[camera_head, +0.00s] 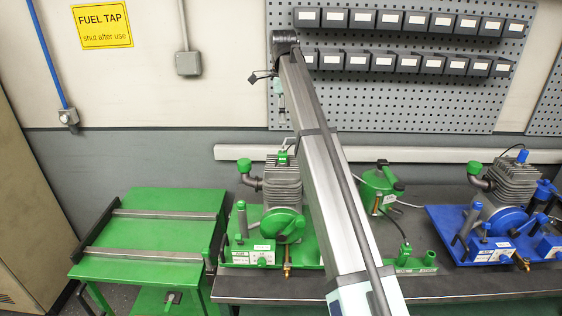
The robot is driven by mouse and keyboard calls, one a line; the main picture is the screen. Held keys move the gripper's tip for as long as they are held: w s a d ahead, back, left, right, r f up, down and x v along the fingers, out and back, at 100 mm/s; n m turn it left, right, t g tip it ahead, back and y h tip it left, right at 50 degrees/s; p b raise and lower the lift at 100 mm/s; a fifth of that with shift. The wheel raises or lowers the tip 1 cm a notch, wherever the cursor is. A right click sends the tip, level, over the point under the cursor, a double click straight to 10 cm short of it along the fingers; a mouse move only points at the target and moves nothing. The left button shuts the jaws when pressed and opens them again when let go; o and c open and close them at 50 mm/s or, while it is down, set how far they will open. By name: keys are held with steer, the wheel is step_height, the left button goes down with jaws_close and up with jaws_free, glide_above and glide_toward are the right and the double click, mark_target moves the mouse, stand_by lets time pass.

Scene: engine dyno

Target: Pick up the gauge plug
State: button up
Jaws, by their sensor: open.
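I cannot single out the gauge plug for sure. A green engine (282,186) with a finned grey cylinder stands on a green base at the left of the bench, with a small green cap (283,158) on top. Right of my arm, a green canister (376,190) has a dark hose running down towards a low green holder (411,263). The hose's end is too small to make out. My arm crosses the middle of the view, hiding the space between engine and canister. I cannot make out my gripper's fingers.
A blue engine (512,184) on a blue base stands at the right of the dark bench (370,287). A green cart (156,234) with two grey rails stands left of the bench. Rows of small bins (405,63) hang on the pegboard behind. The bench's front strip looks clear.

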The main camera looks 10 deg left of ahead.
steer(key=b, duration=0.6)
glide_above(283, 149)
step_height(283, 149, down, 8)
steer(key=shift+a+r, duration=0.1)
steer(key=shift+r, duration=0.05)
steer(key=shift+f+p, duration=1.95)
steer(key=shift+f, duration=1.8)
steer(key=c, duration=1.1)
